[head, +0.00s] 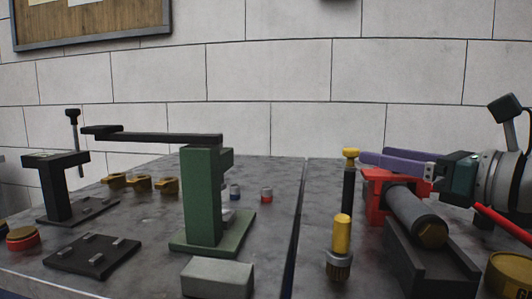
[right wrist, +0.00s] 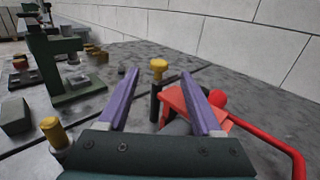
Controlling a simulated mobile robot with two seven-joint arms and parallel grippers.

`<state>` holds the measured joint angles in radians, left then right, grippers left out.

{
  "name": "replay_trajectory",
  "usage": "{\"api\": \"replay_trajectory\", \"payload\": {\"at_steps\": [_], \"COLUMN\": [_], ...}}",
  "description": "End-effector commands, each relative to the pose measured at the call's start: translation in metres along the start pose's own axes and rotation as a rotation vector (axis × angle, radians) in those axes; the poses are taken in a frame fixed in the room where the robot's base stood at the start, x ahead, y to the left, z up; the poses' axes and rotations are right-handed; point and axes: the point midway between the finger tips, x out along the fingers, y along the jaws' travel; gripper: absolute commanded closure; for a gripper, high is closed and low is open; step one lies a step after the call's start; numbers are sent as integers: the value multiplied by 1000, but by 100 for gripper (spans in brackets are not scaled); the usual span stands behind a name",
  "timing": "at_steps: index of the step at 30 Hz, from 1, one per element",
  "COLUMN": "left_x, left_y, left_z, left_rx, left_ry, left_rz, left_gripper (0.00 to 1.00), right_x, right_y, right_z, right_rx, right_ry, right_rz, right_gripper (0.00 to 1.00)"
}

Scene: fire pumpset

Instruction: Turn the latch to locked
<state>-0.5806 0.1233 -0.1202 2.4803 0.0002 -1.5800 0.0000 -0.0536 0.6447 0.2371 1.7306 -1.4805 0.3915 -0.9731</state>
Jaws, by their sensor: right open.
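No part is marked as the latch, so I cannot tell for sure which one it is. A black post with a yellow knob (head: 350,154) stands just beyond my right gripper (head: 364,158). In the right wrist view this knob (right wrist: 158,66) appears between the two purple fingertips of the gripper (right wrist: 158,76), which are spread apart with nothing between them. A red bracket (head: 380,183) sits around a dark cylinder (head: 415,215) below the fingers. In the right wrist view the red bracket (right wrist: 178,100) is partly hidden by the right finger. My left gripper is not in view.
A shorter yellow-topped post (head: 342,235) stands in front. A red bar (right wrist: 265,130) passes beside the gripper. A green stand with a dark arm (head: 203,195) and a grey block (head: 217,277) are to the left. Brass pieces (head: 140,183) lie farther left. A wall is behind.

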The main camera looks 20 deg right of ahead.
Motion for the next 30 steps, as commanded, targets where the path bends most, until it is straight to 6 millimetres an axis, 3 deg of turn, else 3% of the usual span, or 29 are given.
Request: {"api": "replay_trajectory", "payload": {"at_steps": [6, 13, 25, 30], "left_x": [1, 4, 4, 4], "left_y": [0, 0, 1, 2], "left_z": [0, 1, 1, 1], "left_rx": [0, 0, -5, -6], "left_ry": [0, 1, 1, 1], "left_rz": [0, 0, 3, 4], "left_gripper": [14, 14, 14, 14], "right_x": [37, 63, 70, 70], "right_y": [0, 0, 0, 0], "right_z": [0, 0, 0, 0], "right_rx": [5, 5, 3, 4], "right_ry": [-5, -3, -1, -1], "right_rz": [-2, -1, 0, 0], "right_gripper": [34, 34, 34, 51]}}
